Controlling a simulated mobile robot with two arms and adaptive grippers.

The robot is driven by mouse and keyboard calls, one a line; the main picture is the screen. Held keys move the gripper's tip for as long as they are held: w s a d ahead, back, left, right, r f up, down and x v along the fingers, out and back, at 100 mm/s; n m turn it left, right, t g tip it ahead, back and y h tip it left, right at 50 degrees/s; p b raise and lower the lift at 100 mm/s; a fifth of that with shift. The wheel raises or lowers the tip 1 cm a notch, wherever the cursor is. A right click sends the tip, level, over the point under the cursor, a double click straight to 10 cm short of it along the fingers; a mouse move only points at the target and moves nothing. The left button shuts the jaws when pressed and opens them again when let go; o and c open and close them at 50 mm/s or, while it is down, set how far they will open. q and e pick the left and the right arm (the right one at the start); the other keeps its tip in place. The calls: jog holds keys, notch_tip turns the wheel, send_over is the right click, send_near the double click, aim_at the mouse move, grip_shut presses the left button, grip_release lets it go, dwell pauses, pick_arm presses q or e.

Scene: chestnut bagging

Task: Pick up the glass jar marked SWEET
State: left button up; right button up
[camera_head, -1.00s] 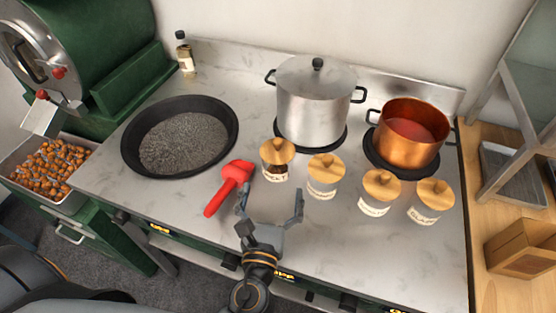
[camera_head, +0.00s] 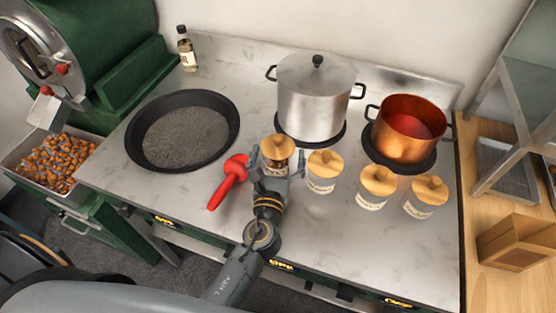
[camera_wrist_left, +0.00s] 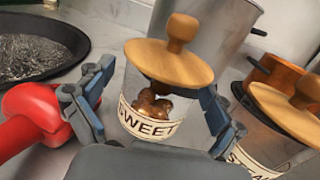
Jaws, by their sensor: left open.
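The glass jar marked SWEET (camera_wrist_left: 150,122) has a wooden knobbed lid and holds brown chestnuts. In the head view the jar (camera_head: 277,152) stands upright on the counter, leftmost of the row of jars. My left gripper (camera_head: 270,158) is open, with one finger on each side of the jar. In the left wrist view the gripper (camera_wrist_left: 148,112) has the jar between its fingers; the right finger looks very close to it, and contact cannot be told. The jar's lower part is hidden by the gripper. My right gripper is not in view.
More lidded jars (camera_head: 322,172) stand to the right. A steel pot (camera_head: 312,100) and a copper pot (camera_head: 408,130) stand behind. A black pan (camera_head: 183,130) is at left. The counter's front right is clear.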

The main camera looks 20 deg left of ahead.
pick_arm(q)
jog(key=c, duration=1.3)
jog(key=shift+c, duration=1.4)
jog(key=shift+r, duration=0.15)
